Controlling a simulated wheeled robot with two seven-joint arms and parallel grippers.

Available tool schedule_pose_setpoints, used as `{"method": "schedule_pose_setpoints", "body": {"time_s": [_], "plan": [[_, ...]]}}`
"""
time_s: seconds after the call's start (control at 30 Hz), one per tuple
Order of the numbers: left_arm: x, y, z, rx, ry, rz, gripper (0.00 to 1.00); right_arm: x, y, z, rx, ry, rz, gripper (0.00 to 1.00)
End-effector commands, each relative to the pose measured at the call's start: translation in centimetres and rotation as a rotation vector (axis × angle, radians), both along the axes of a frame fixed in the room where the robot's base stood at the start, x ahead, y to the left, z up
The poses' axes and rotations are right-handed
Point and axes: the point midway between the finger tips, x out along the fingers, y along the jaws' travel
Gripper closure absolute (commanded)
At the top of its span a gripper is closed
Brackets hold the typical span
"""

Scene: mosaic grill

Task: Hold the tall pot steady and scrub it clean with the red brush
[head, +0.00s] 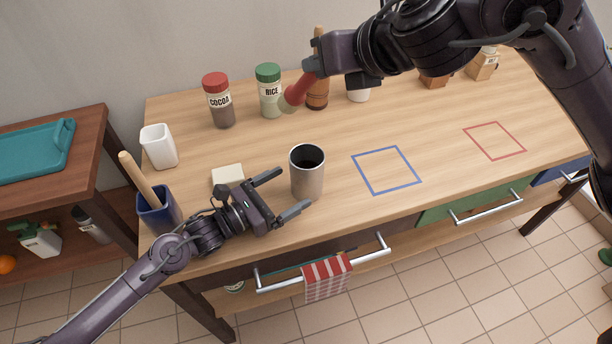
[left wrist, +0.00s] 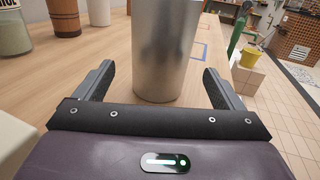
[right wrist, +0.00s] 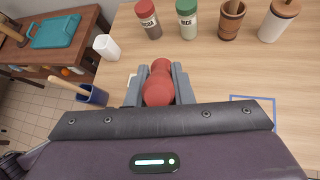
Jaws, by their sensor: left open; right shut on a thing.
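The tall pot (head: 308,183) is a grey metal cylinder with a dark open top, standing upright near the table's front edge. My left gripper (head: 292,190) is open beside it. In the left wrist view the pot (left wrist: 166,50) stands between the two spread fingers, with a gap at each side. My right gripper (head: 324,75) is shut on the red brush (head: 304,86), held in the air behind the pot, in front of the jars. In the right wrist view the brush's rounded red part (right wrist: 158,90) shows between the fingers; its far end is hidden there.
A cocoa jar (head: 220,103), a rice jar (head: 268,93) and a brown wooden container (head: 317,96) stand at the back. A pale block (head: 228,174), white cup (head: 159,147) and blue holder (head: 160,214) are left. Blue (head: 387,170) and red (head: 495,141) outlined squares are empty.

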Motion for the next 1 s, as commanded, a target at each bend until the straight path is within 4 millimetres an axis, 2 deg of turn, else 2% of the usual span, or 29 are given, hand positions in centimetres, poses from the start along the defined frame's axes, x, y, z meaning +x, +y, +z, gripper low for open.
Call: {"method": "schedule_pose_setpoints", "body": {"time_s": [0.1,0.3,0.47,0.73,0.77,1.0], "plan": [[1.4,-2.0,0.1,-0.004,0.0,-0.001,0.1,0.0,0.0,0.0,0.001,-0.001,0.0,1.0],[2.9,-4.1,0.1,-0.001,0.0,-0.001,0.1,0.0,0.0,0.0,0.001,-0.001,0.0,1.0],[3.4,-4.8,0.1,0.0,0.001,-0.001,0.1,0.0,0.0,0.0,0.001,-0.001,0.0,1.0],[3.5,-4.9,0.1,0.001,0.001,-0.001,0.1,0.0,0.0,0.0,0.001,-0.001,0.0,1.0],[3.5,-4.9,0.1,0.001,0.001,-0.001,0.11,0.0,0.0,0.0,0.001,-0.001,0.0,1.0],[3.5,-4.9,0.1,0.001,0.001,-0.001,0.43,0.0,0.0,0.0,0.001,-0.001,0.0,1.0]]}}
